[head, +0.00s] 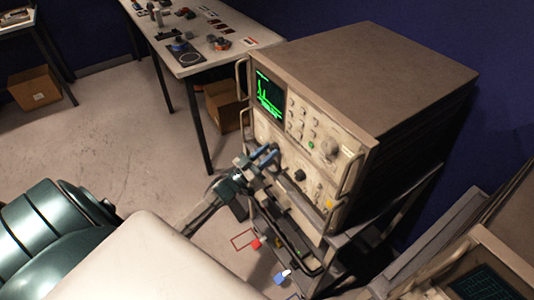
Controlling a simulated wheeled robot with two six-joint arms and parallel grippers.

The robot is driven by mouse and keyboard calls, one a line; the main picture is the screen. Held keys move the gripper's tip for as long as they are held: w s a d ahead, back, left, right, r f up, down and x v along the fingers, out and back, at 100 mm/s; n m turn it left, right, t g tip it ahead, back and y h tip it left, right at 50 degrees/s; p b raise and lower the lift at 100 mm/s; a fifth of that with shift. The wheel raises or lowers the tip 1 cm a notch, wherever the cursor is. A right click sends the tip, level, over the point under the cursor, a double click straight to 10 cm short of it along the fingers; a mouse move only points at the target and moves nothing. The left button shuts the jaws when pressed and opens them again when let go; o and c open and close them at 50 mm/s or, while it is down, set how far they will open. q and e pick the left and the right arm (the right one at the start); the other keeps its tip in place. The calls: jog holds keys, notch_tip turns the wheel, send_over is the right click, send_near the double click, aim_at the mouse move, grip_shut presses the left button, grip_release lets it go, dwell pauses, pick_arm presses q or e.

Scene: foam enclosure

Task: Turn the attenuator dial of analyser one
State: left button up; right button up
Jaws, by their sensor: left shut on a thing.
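Analyser one (365,75) is a large beige instrument with a lit green screen (269,93), standing on a dark cart in the middle of the view. Its front panel carries small buttons, a large pale knob (329,147) and a black knob (299,175). My left gripper (268,158) reaches the lower left of the panel, below the screen, with its blue-grey fingers against the front. It is shut on a dial there, which the fingers mostly hide. I cannot read any dial marking or angle. My right gripper is not in view.
A second instrument (490,268) stands at the lower right. A table (232,32) with small parts is behind, with a cardboard box (222,105) beneath it. Panel handles flank the controls. Red and blue items (283,277) lie low near the cart.

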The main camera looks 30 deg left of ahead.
pick_arm(q)
jog(key=m+b, duration=0.1)
jog(key=m+h+b, duration=0.1)
jog(key=shift+f+m, duration=0.2)
jog(key=shift+m, duration=0.1)
jog(key=m+g+h+b, duration=0.1)
jog(key=m+h+b, duration=0.1)
jog(key=m, duration=0.1)
jog(key=shift+a, duration=0.1)
jog(key=shift+a+r+m+g+h+b, duration=0.1)
jog(key=shift+m+g+h+b, duration=0.4)
jog(key=shift+m, duration=0.75)
jog(key=shift+r+m+g+h+b, duration=0.1)
jog(key=shift+m+g+h+b, duration=0.35)
jog(key=shift+m, duration=0.8)
jog(key=shift+m+b, duration=0.3)
jog(key=o, duration=1)
jog(key=shift+c, duration=0.2)
